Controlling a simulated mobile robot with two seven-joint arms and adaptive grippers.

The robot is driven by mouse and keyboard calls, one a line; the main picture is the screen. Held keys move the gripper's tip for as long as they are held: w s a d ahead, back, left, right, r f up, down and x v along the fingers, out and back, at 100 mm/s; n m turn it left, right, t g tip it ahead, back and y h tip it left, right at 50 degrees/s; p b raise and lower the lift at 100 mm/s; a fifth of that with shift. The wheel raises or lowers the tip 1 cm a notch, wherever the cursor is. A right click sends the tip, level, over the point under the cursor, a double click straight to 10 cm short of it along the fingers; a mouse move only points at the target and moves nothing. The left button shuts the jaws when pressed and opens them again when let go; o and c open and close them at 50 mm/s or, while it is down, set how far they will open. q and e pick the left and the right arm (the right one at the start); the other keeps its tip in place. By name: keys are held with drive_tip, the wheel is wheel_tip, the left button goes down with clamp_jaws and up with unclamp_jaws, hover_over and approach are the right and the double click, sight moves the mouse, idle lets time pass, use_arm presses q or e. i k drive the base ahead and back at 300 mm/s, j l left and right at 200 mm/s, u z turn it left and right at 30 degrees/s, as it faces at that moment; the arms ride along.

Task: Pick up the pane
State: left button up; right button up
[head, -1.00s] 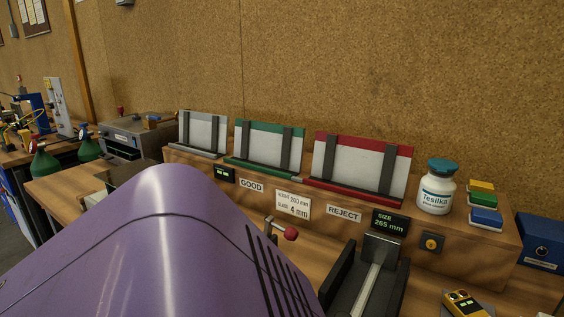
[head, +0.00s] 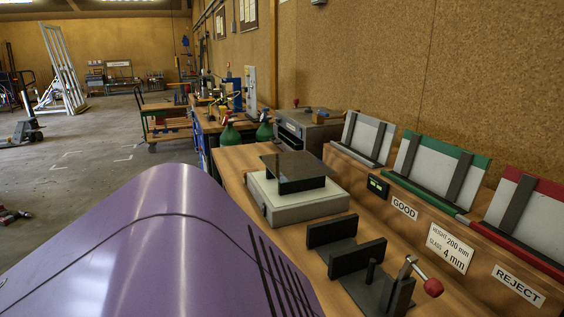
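A dark, flat, square plate (head: 292,168) lies on top of a pale box-shaped device (head: 297,205) on the wooden bench. I cannot tell whether this plate is the glass pane or part of the device. No other loose pane is clear to me. Neither of my grippers is in view. A large purple curved surface, which seems to be part of my own body, hides the lower left and the bench's near edge there.
A dark slotted fixture (head: 346,257) and a red-knobbed clamp (head: 424,277) stand in front of the pale device. Racks with grey (head: 367,138), green (head: 434,166) and red (head: 523,210) frames stand along the wall, above GOOD and REJECT labels. Open floor lies left.

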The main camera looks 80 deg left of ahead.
sight(287, 167)
drive_tip(key=u, duration=2.4)
